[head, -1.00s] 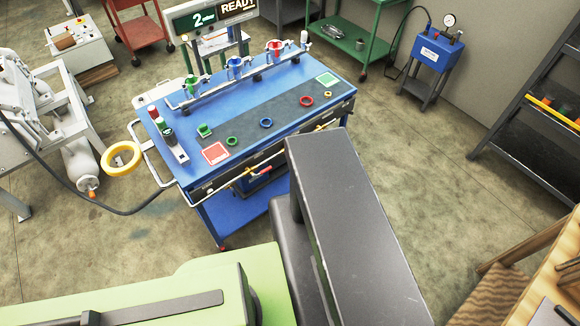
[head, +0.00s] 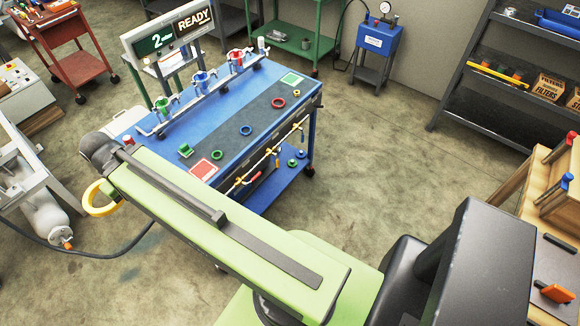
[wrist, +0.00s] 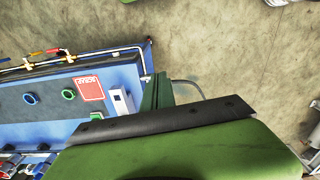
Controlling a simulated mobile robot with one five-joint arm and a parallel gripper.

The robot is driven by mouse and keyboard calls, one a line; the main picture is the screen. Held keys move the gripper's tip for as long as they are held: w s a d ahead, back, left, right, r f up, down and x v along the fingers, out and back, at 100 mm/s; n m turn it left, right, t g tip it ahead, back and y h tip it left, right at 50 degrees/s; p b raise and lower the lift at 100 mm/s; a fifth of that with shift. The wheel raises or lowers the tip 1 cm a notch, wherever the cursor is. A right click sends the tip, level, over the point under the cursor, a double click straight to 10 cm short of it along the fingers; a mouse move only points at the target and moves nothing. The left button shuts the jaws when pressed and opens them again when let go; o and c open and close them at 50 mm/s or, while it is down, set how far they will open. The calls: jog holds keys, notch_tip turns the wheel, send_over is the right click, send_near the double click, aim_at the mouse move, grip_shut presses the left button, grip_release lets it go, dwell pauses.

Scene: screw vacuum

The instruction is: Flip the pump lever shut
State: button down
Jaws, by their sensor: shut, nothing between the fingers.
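My gripper (wrist: 158,90) shows in the wrist view as narrow green fingers, shut and empty, beside the near end of the blue workbench (wrist: 128,76). In the head view my green arm reaches left across the bench's near corner, and its fingers are not visible there. Small valves with coloured levers sit on the bench's front pipe; one has a red handle (head: 254,177), and a red-handled lever (wrist: 53,50) also shows in the wrist view. They are apart from my gripper. A blue gauge box (head: 375,40) stands behind the bench. I cannot tell which lever is the pump's.
Coloured rings and a red-framed pad (head: 203,168) lie on the bench top. A dark shelf (head: 490,65) stands right. Floor between is clear.

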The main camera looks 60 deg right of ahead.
jog(key=d+f+n+y+b, duration=0.1)
jog(key=d+f+n+b, duration=0.35)
jog(key=d, duration=0.85)
jog(key=d+f+n+y+b, duration=0.1)
jog(key=d+f+n+b, duration=0.35)
jog(key=d, duration=0.75)
jog(key=s+d+f+n+b, duration=0.2)
jog(key=s+d+n, duration=0.2)
jog(key=d, duration=0.5)
jog(key=s+d+f+n+t+y+b, duration=0.1)
jog(key=s+d+f+n+b, duration=0.1)
jog(key=s+d, duration=0.5)
jog(key=d+n, duration=0.1)
jog(key=d, duration=0.2)
jog(key=shift+s+d+n+y+b, duration=0.15)
jog(key=shift+s+n+y+b, duration=0.15)
jog(key=shift+n, duration=0.1)
jog(key=shift+f, duration=0.15)
